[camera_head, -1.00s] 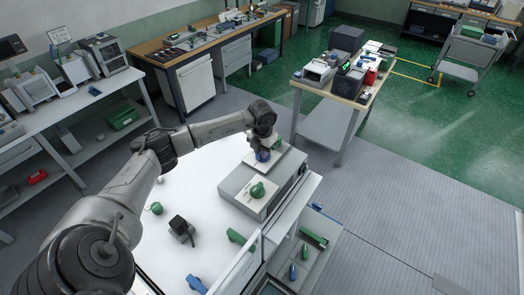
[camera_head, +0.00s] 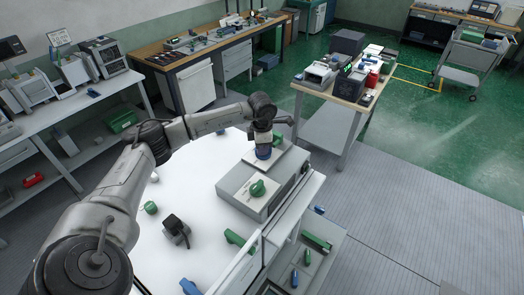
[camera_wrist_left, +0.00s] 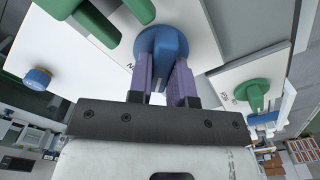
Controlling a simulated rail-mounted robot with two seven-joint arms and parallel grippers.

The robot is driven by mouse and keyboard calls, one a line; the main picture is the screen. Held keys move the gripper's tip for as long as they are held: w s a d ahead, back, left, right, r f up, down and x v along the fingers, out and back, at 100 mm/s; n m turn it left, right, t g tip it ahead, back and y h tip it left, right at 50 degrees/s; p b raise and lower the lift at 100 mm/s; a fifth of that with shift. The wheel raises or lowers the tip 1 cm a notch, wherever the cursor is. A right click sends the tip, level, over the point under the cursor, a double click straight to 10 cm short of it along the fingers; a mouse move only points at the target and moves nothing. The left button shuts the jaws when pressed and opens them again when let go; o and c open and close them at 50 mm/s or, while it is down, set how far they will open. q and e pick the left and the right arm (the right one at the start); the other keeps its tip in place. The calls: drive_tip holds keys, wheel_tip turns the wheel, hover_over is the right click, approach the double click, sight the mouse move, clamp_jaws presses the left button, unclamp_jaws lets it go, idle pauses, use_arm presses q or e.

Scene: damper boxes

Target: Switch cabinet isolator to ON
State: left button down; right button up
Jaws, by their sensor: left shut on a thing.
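My left gripper (camera_head: 264,146) is at the far end of the pale cabinet box (camera_head: 232,203), over a white plate. In the left wrist view its purple fingers (camera_wrist_left: 162,82) are shut on a blue rotary knob (camera_wrist_left: 162,42), one finger on each side. Small lettering on the white plate shows beside the knob, only partly readable. In the head view the blue knob (camera_head: 264,153) shows just under the gripper, partly covered. A green rotary knob (camera_head: 257,187) is on the nearer white plate of the same box. My right gripper is not in view.
A green handle (camera_head: 238,240) lies nearer the edge. A wooden-topped cart (camera_head: 338,89) stands behind to the right.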

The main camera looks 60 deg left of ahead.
use_arm(q)
drive_tip(key=m+b, duration=0.1)
drive_tip(key=m, duration=0.3)
drive_tip(key=shift+w+m, duration=0.1)
drive_tip(key=shift+m, duration=0.2)
drive_tip(key=m+b, duration=0.1)
drive_tip(key=m, duration=0.3)
drive_tip(key=shift+a, duration=0.1)
drive_tip(key=shift+m, duration=0.3)
drive_tip(key=c, duration=1)
unclamp_jaws()
drive_tip(key=shift+c, duration=0.2)
drive_tip(key=shift+r, duration=0.15)
wheel_tip(320, 180, up, 14)
drive_tip(key=b, duration=0.1)
drive_tip(key=shift+f+b, duration=0.2)
drive_tip(key=shift+b, duration=0.15)
